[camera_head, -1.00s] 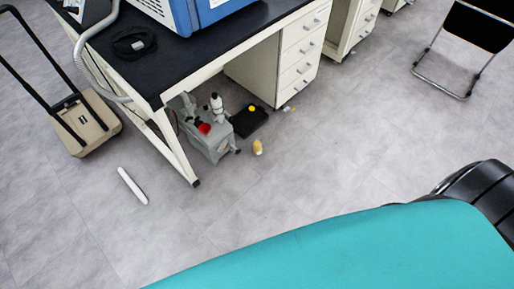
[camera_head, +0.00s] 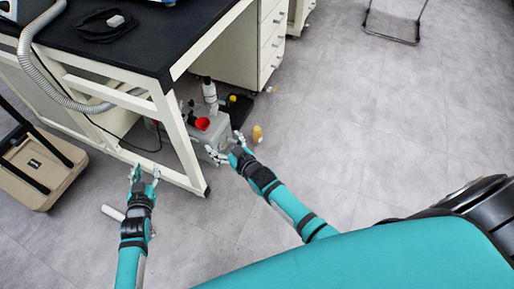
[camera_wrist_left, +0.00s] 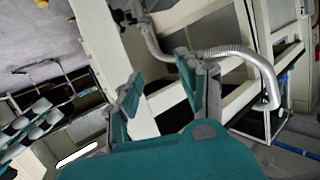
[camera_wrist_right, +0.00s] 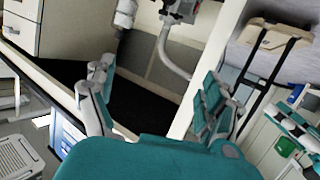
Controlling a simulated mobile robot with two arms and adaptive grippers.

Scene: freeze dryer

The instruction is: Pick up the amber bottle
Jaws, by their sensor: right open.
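A small amber bottle (camera_head: 257,134) stands on the grey floor in the head view, right of the grey pump unit. My right gripper (camera_head: 223,146) is just left of and slightly below the bottle in that view, not around it. Its fingers are spread and empty in the right wrist view (camera_wrist_right: 158,78). My left gripper (camera_head: 146,171) is well left of the bottle, near the table's front leg. Its two fingers are apart and empty in the left wrist view (camera_wrist_left: 158,68). I cannot make out the bottle in either wrist view.
A grey pump (camera_head: 219,134) with a red part (camera_head: 202,123) stands under the black-topped table (camera_head: 160,45), behind its white leg (camera_head: 183,148). The floor right of the bottle is clear.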

